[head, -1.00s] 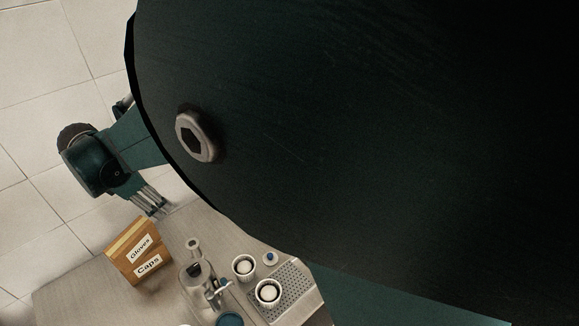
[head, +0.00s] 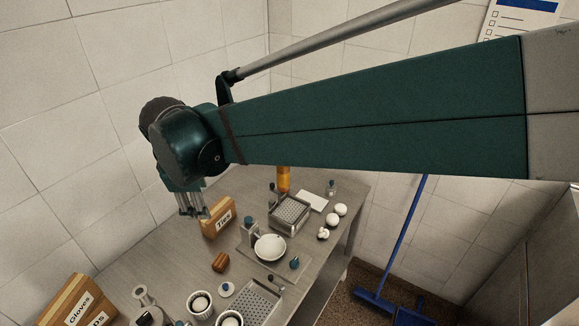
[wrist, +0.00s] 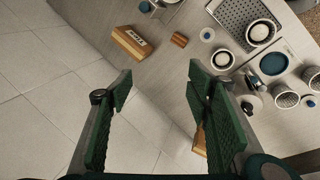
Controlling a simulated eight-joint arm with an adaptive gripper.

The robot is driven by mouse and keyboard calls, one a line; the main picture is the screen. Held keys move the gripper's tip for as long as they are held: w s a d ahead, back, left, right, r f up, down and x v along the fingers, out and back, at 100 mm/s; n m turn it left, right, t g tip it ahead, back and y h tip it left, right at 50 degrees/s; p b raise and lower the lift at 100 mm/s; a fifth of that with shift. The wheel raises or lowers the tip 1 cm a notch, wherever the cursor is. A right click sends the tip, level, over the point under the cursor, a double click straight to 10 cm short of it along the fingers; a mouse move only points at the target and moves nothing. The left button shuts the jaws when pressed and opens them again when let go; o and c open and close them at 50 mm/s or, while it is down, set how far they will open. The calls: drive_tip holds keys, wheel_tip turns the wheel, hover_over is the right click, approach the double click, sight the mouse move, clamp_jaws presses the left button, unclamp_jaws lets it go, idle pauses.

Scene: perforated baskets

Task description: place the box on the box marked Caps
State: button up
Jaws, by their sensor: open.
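The Caps box (head: 104,313) is brown, at the bottom left of the head view, its label cut by the frame edge. It stands against the similar Gloves box (head: 62,297). A brown box marked Tips (head: 219,217) stands further back; it also shows in the wrist view (wrist: 131,43). A small brown ribbed block (head: 220,262) lies between them, also in the wrist view (wrist: 180,40). My gripper (head: 194,211) is open and empty, pointing down just left of the Tips box in the picture. In the wrist view, my right finger (wrist: 200,95) partly hides a brown box edge.
A white dish (head: 270,247) and orange bottle (head: 283,178) stand further back. Bare table (head: 165,245) lies left of the block. Walls are close behind.

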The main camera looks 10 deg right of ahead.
drive_tip(key=s+d+r+m+t, duration=0.1)
drive_tip(key=s+d+m, duration=0.25)
drive_tip(key=d, duration=0.55)
drive_tip(key=s+d+r+m, duration=0.15)
drive_tip(key=d+m, duration=0.25)
drive_tip(key=d, duration=0.5)
drive_tip(key=s+d+f+m+t, duration=0.1)
drive_tip(key=s+d+f+m, duration=0.1)
drive_tip(key=s+d+m, duration=0.2)
drive_tip(key=s+d+f+m+t, duration=0.1)
drive_tip(key=s+d+m, duration=0.4)
drive_tip(key=d, duration=0.5)
drive_tip(key=shift+s+d+f, duration=0.35)
drive_tip(key=shift+s+f, duration=0.55)
drive_tip(key=shift+s, duration=0.35)
drive_tip(key=shift+f, duration=0.2)
